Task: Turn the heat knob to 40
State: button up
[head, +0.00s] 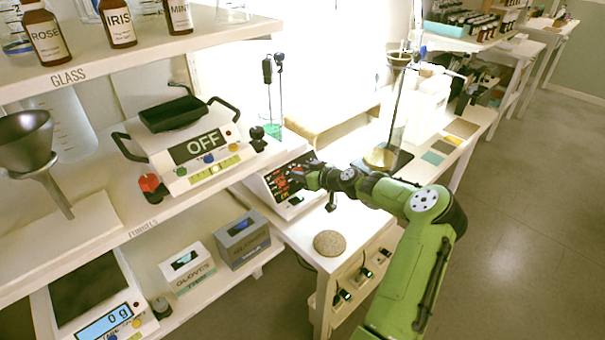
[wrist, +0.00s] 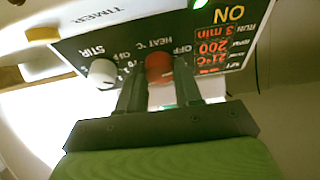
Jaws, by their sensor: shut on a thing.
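The hotplate stirrer (head: 283,184) stands on the white bench, its dark front panel facing my arm. In the wrist view its panel (wrist: 120,44) appears upside down. The red heat knob (wrist: 158,66), beside the "HEAT °C" label, sits between my two fingers. My gripper (wrist: 160,84) is shut on this knob; in the head view my gripper (head: 306,178) is at the panel. The knob's pointer and most dial numbers are hidden or too blurred to read. The red display (wrist: 213,50) shows 21 °C, 200 and 3 min, with "ON" beside it.
A white stir knob (wrist: 102,72) is close beside the heat knob. A scale reading OFF (head: 200,152) stands on the shelf to the left. A round cork mat (head: 329,243) lies on the bench in front. A stand with a funnel (head: 399,60) rises behind my arm.

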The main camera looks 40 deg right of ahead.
jog(key=shift+m, duration=0.3)
jog(key=m+h+p, duration=0.1)
jog(key=m, duration=0.3)
jog(key=shift+a+r+p, duration=0.1)
jog(key=shift+a+p, duration=0.05)
jog(key=shift+p, duration=0.25)
jog(key=m+p, duration=0.1)
jog(key=m, duration=0.1)
jog(key=m+g+h+p, duration=0.1)
jog(key=m, duration=0.1)
jog(key=shift+r+h, duration=0.15)
jog(key=shift+h, duration=0.15)
jog(key=m+g+h+p, duration=0.1)
jog(key=m+p, duration=0.3)
jog(key=m, duration=0.1)
jog(key=shift+w+a+m, duration=0.1)
jog(key=shift+m, duration=0.3)
jog(key=shift+m+g+p, duration=0.6)
jog(key=shift+m+p, duration=0.65)
jog(key=shift+m, duration=0.25)
jog(key=o, duration=1)
jog(key=shift+o, duration=0.2)
